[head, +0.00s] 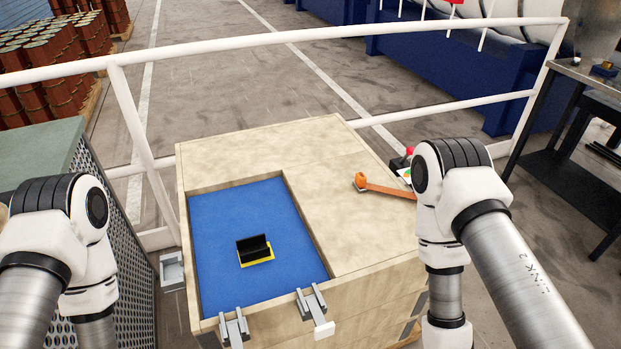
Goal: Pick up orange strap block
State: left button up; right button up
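The orange strap block (361,180) sits on the bare wooden top of the crate, right of the blue recess. A flat orange-brown strap (388,190) runs from it to the right, toward the crate's right edge, and its far end meets my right arm in the picture. Both my arms show only their upper links and elbows, left and right of the crate. Their lower links run down out of the picture, so neither gripper can be seen.
The wooden crate (300,145) has a blue-floored recess (230,215) holding a black and yellow piece (254,250). Grey brackets (234,328) sit on its front edge. A red-knobbed box (402,160) stands near its right edge. White railing (250,42) runs behind.

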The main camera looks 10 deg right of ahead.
aim_at(360, 181)
jog(key=l+u, duration=0.35)
jog(key=l, duration=0.4)
jog(key=l+u, duration=0.35)
jog(key=l, duration=0.45)
jog(key=l+u, duration=0.4)
jog(key=l, duration=0.35)
jog(key=k, duration=0.05)
